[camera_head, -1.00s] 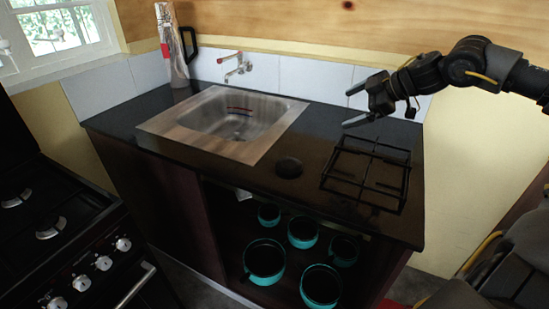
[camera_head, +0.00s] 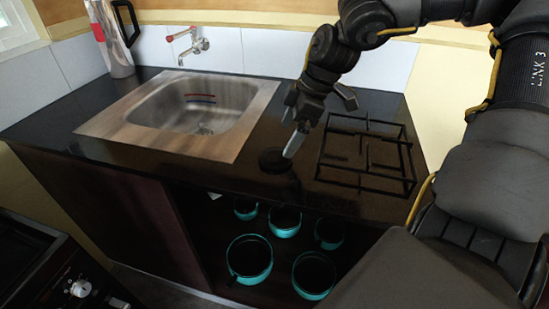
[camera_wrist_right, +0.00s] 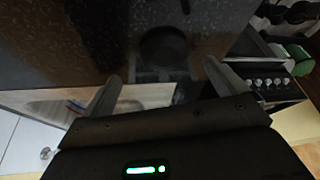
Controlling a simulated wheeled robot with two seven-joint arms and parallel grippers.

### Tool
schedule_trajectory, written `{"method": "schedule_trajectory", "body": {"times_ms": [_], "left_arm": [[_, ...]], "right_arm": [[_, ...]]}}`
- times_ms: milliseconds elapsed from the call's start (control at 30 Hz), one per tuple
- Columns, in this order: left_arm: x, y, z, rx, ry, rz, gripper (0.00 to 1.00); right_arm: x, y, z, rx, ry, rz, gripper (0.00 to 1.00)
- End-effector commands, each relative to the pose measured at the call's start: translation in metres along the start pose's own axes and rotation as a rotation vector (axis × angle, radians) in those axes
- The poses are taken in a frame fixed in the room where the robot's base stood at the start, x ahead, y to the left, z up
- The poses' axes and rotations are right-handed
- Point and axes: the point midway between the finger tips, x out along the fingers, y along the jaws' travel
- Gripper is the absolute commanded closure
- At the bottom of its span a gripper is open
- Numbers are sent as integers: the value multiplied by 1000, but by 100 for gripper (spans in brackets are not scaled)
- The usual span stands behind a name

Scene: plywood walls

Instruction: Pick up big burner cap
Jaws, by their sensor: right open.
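The big burner cap (camera_head: 274,161) is a round black disc lying on the dark countertop, between the sink and the black burner grate. It also shows in the right wrist view as a dark disc (camera_wrist_right: 163,45), ahead of the fingers and roughly between them. My right gripper (camera_head: 315,125) is open and empty, above the counter just behind and right of the cap. One fingertip appears close to the cap in the head view; I cannot tell whether it touches. Both fingers show apart in the right wrist view (camera_wrist_right: 161,70). My left gripper is not in view.
The black grate (camera_head: 366,155) is to the right of the cap. A steel sink (camera_head: 250,100) is on the left, with a tap (camera_head: 190,45) behind it. Several teal pots (camera_head: 249,259) stand on the open shelf below. A stove (camera_head: 75,285) is at the lower left.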

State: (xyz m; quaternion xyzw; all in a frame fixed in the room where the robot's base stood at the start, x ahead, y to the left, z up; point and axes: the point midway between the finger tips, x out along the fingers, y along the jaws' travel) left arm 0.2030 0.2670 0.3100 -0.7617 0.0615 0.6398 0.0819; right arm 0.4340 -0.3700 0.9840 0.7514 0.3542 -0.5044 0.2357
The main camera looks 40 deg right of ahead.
Motion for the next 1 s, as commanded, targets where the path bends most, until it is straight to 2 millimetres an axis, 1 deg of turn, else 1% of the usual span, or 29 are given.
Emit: {"method": "schedule_trajectory", "body": {"times_ms": [167, 233, 400, 533, 667, 867, 1000], "left_arm": [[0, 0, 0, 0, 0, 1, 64], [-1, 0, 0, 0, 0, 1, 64], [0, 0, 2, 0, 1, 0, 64], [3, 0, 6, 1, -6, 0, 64], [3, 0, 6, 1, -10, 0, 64], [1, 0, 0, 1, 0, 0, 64], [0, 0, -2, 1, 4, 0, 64]], "right_arm": [[4, 0, 0, 0, 2, 2, 3], [8, -1, 0, -1, 0, 0, 3], [33, -8, 1, 0, -2, -4, 3], [49, -7, 0, 0, 0, 0, 3], [55, -7, 0, 0, 1, 1, 3], [55, -6, 0, 0, 2, 2, 3], [55, -6, 0, 0, 2, 2, 22]]}}
